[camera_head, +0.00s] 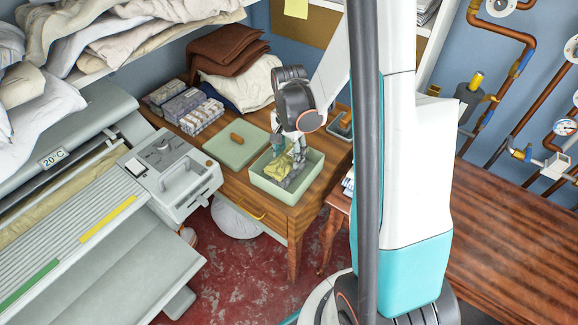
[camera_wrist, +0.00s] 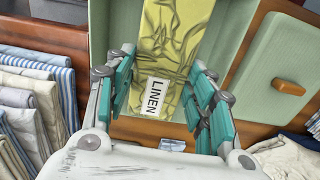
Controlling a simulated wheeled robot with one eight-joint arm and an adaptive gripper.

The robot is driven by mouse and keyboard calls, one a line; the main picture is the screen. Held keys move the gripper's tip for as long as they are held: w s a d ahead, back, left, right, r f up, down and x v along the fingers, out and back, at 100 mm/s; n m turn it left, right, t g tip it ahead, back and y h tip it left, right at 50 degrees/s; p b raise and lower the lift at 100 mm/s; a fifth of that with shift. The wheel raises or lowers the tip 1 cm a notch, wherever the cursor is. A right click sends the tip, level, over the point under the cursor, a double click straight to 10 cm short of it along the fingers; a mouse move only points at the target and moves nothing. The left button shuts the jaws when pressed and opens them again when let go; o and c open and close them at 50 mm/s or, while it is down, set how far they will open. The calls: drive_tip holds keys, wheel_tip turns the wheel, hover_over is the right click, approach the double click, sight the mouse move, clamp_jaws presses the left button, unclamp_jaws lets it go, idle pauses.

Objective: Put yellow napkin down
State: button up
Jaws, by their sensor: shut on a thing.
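The yellow napkin (camera_head: 277,166) is crumpled at the open pale green box (camera_head: 268,189) on the wooden table. In the wrist view the napkin (camera_wrist: 178,45) has a creased, shiny surface and a white LINEN label. My gripper (camera_head: 284,145) points down over the box and is shut on the napkin. In the wrist view its teal fingers (camera_wrist: 163,72) stand on either side of the cloth. Whether the napkin touches the box floor cannot be told.
A green lid (camera_head: 232,153) with a brown handle lies left of the box. Patterned packs (camera_head: 187,107) and folded brown cloths (camera_head: 226,47) sit behind. The ironer (camera_head: 176,176) stands to the left. A small tray (camera_head: 341,125) lies to the box's right.

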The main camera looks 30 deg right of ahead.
sight(289, 157)
drive_tip(key=shift+f+b, duration=0.7)
drive_tip(key=shift+f, duration=1.65)
drive_tip(key=shift+f, duration=0.2)
drive_tip(key=o, duration=1)
drive_tip(key=shift+c, duration=0.2)
drive_tip(key=shift+r, duration=0.1)
wheel_tip(289, 157, up, 12)
drive_tip(key=p, duration=0.4)
drive_tip(key=shift+r, duration=0.1)
